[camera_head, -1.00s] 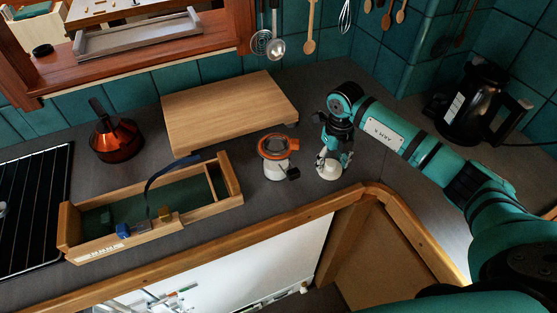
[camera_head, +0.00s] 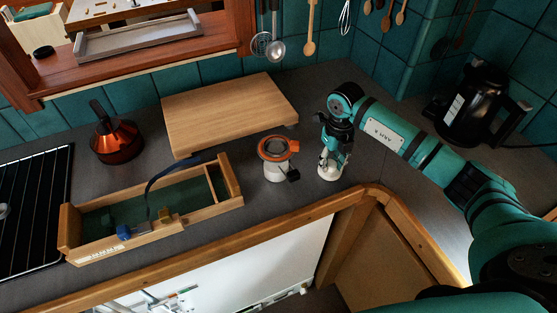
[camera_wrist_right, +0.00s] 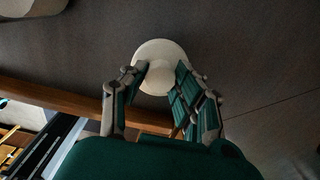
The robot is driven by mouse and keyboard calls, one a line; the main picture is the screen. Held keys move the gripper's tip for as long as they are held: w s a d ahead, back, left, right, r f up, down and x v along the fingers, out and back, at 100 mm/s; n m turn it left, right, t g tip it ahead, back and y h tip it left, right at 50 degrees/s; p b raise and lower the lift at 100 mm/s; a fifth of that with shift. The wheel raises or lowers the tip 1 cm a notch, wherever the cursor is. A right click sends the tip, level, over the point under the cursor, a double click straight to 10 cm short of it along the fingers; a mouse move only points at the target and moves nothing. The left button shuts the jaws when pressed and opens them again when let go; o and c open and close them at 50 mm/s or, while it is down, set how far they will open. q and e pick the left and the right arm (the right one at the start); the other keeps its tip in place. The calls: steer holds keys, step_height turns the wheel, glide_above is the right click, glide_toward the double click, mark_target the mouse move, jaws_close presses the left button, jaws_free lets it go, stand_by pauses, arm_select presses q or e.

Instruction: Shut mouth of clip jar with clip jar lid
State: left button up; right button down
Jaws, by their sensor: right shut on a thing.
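The clip jar (camera_head: 275,170) stands upright on the dark counter, with an orange ring around its top and a dark clip at its right side. The pale, round clip jar lid (camera_head: 329,174) is to the right of the jar, apart from it, at counter level. My right gripper (camera_head: 332,160) points down over the lid and is shut on its raised middle. In the right wrist view the lid (camera_wrist_right: 154,49) shows between and beyond the fingertips (camera_wrist_right: 163,72). Whether the lid touches the counter is hard to tell. My left gripper is out of view.
A wooden board (camera_head: 228,110) lies behind the jar. A wooden box (camera_head: 95,251) with small items is at left, near an orange-brown kettle (camera_head: 117,143). A black electric kettle (camera_head: 478,105) stands at right. The counter's wooden front edge (camera_head: 260,235) is close.

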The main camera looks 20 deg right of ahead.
steer(key=shift+r+p, duration=0.95)
steer(key=shift+r, duration=0.7)
steer(key=shift+r+p, duration=1.55)
steer(key=shift+r, duration=0.9)
